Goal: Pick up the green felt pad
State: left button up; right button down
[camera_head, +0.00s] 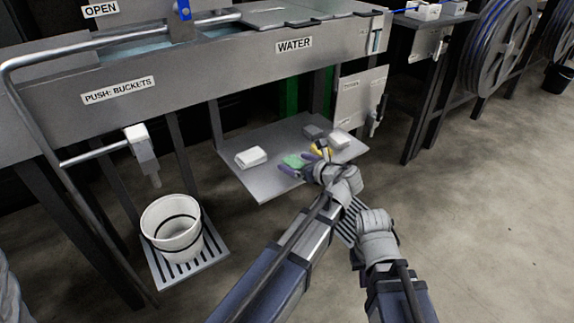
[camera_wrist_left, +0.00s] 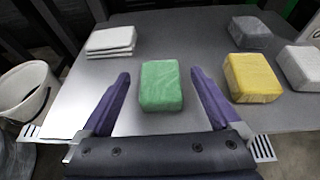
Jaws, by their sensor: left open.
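The green felt pad (camera_wrist_left: 161,85) is a small block lying flat on a grey metal shelf (camera_wrist_left: 206,37). In the head view the pad (camera_head: 293,160) is partly covered by my left gripper (camera_head: 299,165). My left gripper (camera_wrist_left: 160,80) is open. Its two purple fingers lie on either side of the pad in the left wrist view, with a visible gap on each side. The pad is not gripped. My right arm shows at the lower right of the head view, its wrist (camera_head: 375,235) low and apart from the shelf; its fingers cannot be made out.
A yellow block (camera_wrist_left: 252,77), a dark grey block (camera_wrist_left: 250,32) and a white block (camera_wrist_left: 300,67) lie right of the pad. A white folded stack (camera_wrist_left: 110,41) lies at left. A white bucket (camera_head: 172,228) stands on a grate left of the shelf.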

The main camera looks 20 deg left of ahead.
aim_at(297, 164)
pick_arm(q)
jog(key=shift+s+d+r, duration=0.1)
jog(key=c, duration=1.4)
jog(key=shift+r, duration=0.1)
notch_tip(297, 164, up, 10)
jog(key=p, duration=1)
